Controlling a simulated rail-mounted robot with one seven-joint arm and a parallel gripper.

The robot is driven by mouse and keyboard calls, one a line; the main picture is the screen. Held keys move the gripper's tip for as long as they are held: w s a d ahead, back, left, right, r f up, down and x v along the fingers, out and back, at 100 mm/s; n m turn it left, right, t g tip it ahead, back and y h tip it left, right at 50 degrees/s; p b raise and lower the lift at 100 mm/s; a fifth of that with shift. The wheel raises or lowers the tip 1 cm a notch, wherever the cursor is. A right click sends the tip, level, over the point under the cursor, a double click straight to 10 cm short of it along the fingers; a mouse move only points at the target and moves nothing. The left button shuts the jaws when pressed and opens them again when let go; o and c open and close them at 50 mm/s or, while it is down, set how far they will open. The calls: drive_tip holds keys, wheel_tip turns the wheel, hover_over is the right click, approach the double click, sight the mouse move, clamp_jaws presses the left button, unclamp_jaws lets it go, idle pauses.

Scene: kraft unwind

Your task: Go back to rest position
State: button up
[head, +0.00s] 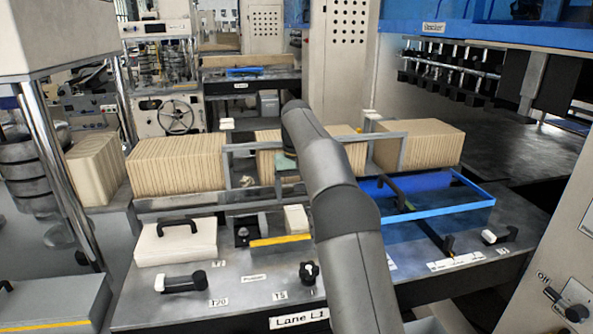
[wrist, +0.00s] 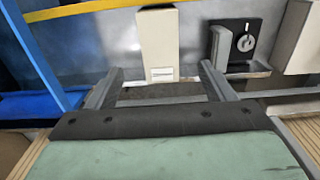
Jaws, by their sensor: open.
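My gripper is open and empty in the wrist view (wrist: 160,88), with its two grey fingers apart at left and right. A cream upright block (wrist: 157,45) with a small label stands beyond the fingertips, apart from them as far as I can tell. In the head view my arm reaches up from the bottom centre over the Lane L1 machine. Its green wrist part (head: 286,163) shows among the rows of brown stacks, and the fingers are mostly hidden there.
Brown kraft stacks (head: 178,164) line the lane behind grey guard frames (head: 226,165). A blue frame (head: 440,212) lies to the right. A white lidded box (head: 176,243) stands at the left front.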

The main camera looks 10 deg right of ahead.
drive_tip(key=s+r+p, duration=0.1)
drive_tip(key=s+r, duration=0.5)
drive_tip(key=r, duration=0.2)
drive_tip(key=s+f, duration=0.5)
drive_tip(key=s, duration=0.7)
drive_tip(key=s+f+b, duration=0.1)
drive_tip(key=s+f, duration=0.5)
drive_tip(key=s, duration=0.6)
drive_tip(key=s+f+t, duration=0.1)
drive_tip(key=s+f, duration=0.5)
drive_tip(key=s, duration=0.7)
drive_tip(key=shift+f+b, duration=0.15)
drive_tip(key=shift+b, duration=0.2)
drive_tip(key=shift+s, duration=0.1)
